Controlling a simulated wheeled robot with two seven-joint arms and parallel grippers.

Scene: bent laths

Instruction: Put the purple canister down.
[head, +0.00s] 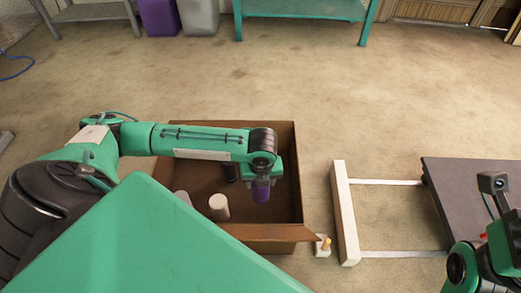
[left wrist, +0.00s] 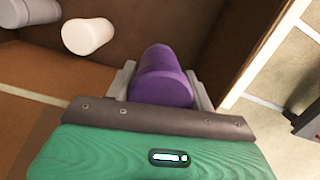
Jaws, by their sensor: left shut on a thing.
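The purple canister (head: 261,190) is held in my left gripper (head: 261,182), over the right part of an open brown box (head: 295,180). In the left wrist view the purple canister (left wrist: 162,78) sits between the two grey fingers, which are shut on it. The box floor shows beyond it; I cannot tell whether the canister touches the floor. My right arm (head: 485,260) shows at the lower right, but its fingers are out of the frame.
A box flap (head: 270,236) sticks out at the front. Right of the box are a small white block with a peg (head: 323,246) and a white-framed rack (head: 344,215).

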